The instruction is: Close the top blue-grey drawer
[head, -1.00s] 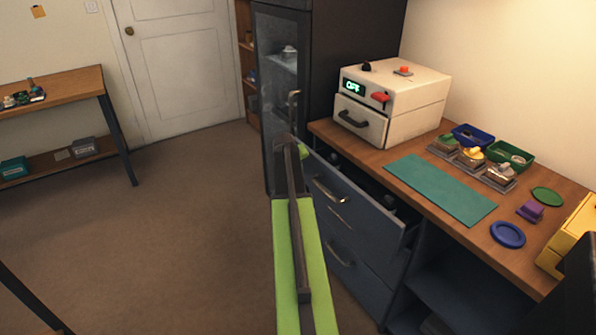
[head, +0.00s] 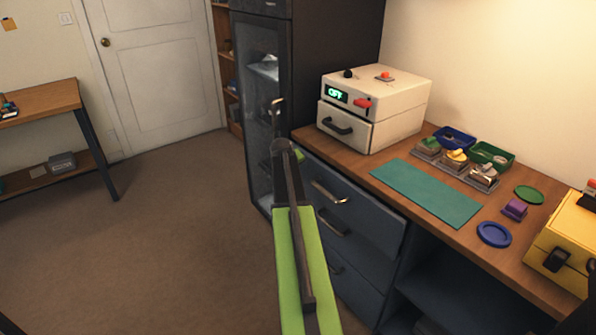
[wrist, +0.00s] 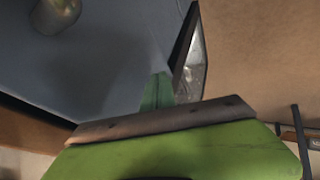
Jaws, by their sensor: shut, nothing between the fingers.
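The top blue-grey drawer (head: 365,215) is under the wooden counter and has a metal handle (head: 330,192). Its inside does not show, and its front's right end seems to stand out slightly from the cabinet. My gripper (head: 299,155) is mostly hidden behind my arm in the head view, near the drawer's far left end. In the wrist view, my green fingers (wrist: 157,91) are shut and empty, close against a blue-grey face (wrist: 110,65). I cannot tell whether they touch it. A blurred metal handle (wrist: 56,12) is at the upper left there.
More drawers lie below, with handles (head: 333,223). The counter (head: 395,160) holds a white box (head: 375,105), a teal mat (head: 425,192), small trays and a yellow box (head: 565,245). A dark glass-door cabinet (head: 262,110) stands behind my gripper. The floor at left is clear.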

